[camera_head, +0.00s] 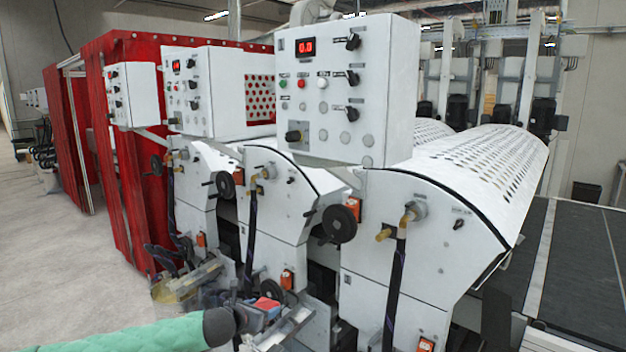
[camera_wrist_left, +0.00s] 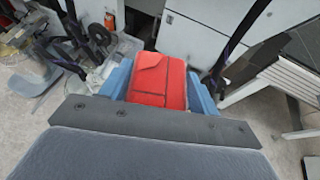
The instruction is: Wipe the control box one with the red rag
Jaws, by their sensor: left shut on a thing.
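The red rag (camera_wrist_left: 158,80) is a folded red piece between the two blue fingers of my left gripper (camera_wrist_left: 160,92) in the left wrist view. The gripper is shut on it. In the head view my left gripper (camera_head: 262,310) is low in front of the machines, well below the control boxes, with a bit of red at its tip. The nearest white control box (camera_head: 378,118) has a red display, knobs and buttons. A second control box (camera_head: 226,66) and a third (camera_head: 145,88) stand farther left. No label shows which is one. My right gripper is not in view.
White machine housings (camera_head: 420,262) with black handwheels (camera_head: 339,224) and hoses stand below the boxes. Red panels (camera_head: 130,180) are behind on the left. A bucket (camera_head: 172,297) and metal trays clutter the floor near my gripper. Floor at far left is clear.

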